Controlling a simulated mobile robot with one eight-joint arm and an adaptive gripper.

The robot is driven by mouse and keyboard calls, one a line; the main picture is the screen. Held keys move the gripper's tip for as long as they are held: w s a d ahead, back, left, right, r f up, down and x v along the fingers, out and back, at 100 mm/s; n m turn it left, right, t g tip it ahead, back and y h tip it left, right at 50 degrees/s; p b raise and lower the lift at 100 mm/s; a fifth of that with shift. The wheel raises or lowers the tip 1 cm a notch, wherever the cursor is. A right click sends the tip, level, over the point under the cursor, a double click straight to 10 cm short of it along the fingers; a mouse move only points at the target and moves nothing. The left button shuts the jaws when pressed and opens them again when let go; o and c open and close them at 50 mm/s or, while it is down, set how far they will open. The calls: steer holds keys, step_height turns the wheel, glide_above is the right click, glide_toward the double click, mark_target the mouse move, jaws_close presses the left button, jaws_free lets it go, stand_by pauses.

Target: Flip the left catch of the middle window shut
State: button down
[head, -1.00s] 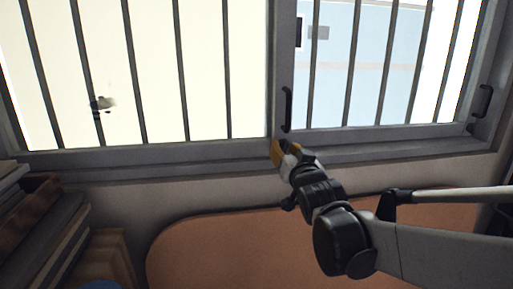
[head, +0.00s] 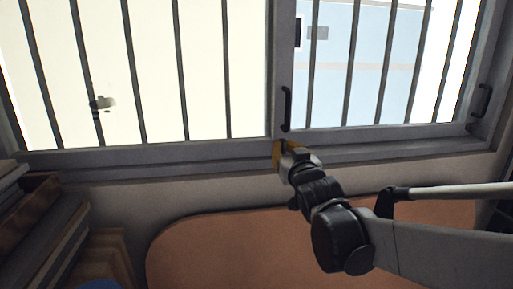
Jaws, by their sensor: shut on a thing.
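The barred window (head: 150,155) has a grey frame with two panes. A black upright catch-like handle (head: 287,108) is on the frame upright between the panes, and a similar one (head: 480,101) is at the far right. My gripper (head: 281,150), with yellow fingertips, is at the lower frame rail just below the left handle. Its jaws are shut on a small dark part there, which I take to be the left catch. The fingers mostly hide that part, so its position cannot be told.
Thin vertical bars (head: 181,70) cross both panes. Stacked boards or books (head: 55,225) stand at the lower left. An orange-brown rounded panel (head: 220,250) is below the window, behind my arm. The sill left of my gripper is clear.

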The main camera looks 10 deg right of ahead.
steer(key=c, duration=1.5)
jaws_free()
steer(key=shift+w, duration=0.1)
steer(key=s, duration=1.2)
